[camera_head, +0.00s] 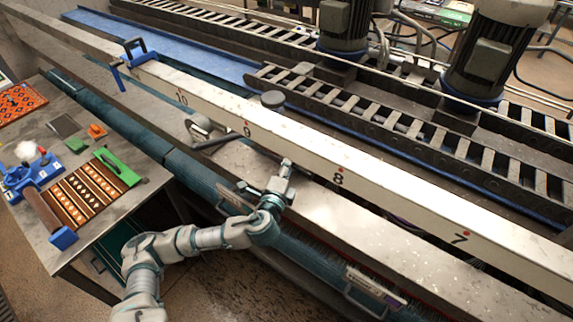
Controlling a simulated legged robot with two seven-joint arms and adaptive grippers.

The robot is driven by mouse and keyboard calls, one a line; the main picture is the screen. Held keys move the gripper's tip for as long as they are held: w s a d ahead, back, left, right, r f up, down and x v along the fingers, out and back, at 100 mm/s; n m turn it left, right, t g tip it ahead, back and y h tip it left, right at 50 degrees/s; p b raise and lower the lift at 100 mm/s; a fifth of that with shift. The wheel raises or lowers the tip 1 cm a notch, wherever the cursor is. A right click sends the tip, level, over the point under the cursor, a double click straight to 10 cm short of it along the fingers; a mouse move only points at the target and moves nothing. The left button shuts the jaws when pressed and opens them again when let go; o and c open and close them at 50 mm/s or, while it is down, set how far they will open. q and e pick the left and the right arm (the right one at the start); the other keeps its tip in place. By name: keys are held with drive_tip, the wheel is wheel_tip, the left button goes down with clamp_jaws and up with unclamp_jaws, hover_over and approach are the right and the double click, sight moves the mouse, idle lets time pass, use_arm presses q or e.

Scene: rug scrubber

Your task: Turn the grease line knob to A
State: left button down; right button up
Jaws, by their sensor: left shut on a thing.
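My left gripper (287,168) reaches in from the lower left to the pale long beam (380,190), between its red-dot marks 8 and 9. Its fingers are shut on a small part by the beam's near side. The fingers hide most of that part, so I cannot tell for sure that it is the grease line knob or read any letter on it. A dark round cap (272,99) stands at the beam's far edge near mark 9, apart from the gripper. My right gripper is out of view.
A bent grey handle (208,138) sits left of my gripper. Motors (490,50) and slatted rails (400,125) lie beyond the beam.

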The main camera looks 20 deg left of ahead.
use_arm(q)
drive_tip(key=shift+d+f+m, duration=0.1)
drive_tip(key=shift+f+m, duration=0.4)
drive_tip(key=shift+m, duration=0.1)
drive_tip(key=c, duration=0.9)
unclamp_jaws()
drive_tip(key=shift+s, duration=0.1)
drive_tip(key=shift+r, duration=0.15)
drive_tip(key=s, duration=0.7)
drive_tip(key=shift+s, duration=0.1)
drive_tip(key=shift+s, duration=0.1)
